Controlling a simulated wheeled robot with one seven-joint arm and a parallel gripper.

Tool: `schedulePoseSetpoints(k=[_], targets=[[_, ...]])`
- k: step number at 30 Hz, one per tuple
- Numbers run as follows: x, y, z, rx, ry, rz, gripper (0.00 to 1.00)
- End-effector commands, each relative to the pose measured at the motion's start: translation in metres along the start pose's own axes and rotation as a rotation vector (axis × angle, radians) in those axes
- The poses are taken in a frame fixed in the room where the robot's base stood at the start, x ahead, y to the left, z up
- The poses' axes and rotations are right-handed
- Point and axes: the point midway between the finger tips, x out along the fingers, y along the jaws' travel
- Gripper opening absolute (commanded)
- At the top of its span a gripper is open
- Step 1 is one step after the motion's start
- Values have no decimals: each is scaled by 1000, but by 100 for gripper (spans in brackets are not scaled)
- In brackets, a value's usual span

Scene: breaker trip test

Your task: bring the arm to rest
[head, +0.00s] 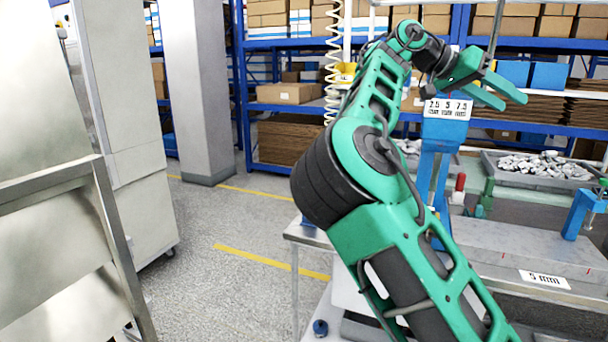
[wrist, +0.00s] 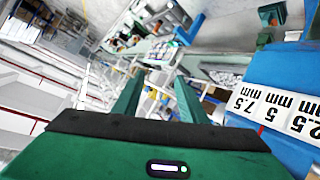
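My green arm reaches up from the lower right of the head view and bends at a dark joint. My gripper (head: 513,102) is at the upper right, raised above the bench, with its two green fingers apart and nothing seen between them. In the wrist view my gripper (wrist: 160,77) also shows two separated fingers with an empty gap. A blue stand (head: 433,150) with a white number label (head: 447,109) is just below and left of the fingers in the head view. In the wrist view the label (wrist: 275,112) is close on the right. I cannot tell whether anything touches it.
A grey bench holds a tray of metal parts (head: 540,166), a red-topped piece (head: 460,183) and a blue clamp (head: 582,212). A coiled hose (head: 334,60) hangs left of my arm. Shelves with boxes (head: 285,93) stand behind. The floor (head: 215,215) at left is clear.

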Motion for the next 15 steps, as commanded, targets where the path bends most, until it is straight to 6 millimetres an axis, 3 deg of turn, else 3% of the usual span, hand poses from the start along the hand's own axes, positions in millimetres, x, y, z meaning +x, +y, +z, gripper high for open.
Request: schedulePoseSetpoints(k=[1,3,9,12,15], targets=[[37,6,6,-17,-72,6,38],[80,11,18,-45,-160,7,38],[193,35,78,-134,-430,-27,38],[232,48,116,-179,-557,-68,38],[259,61,156,-220,-669,-121,38]])
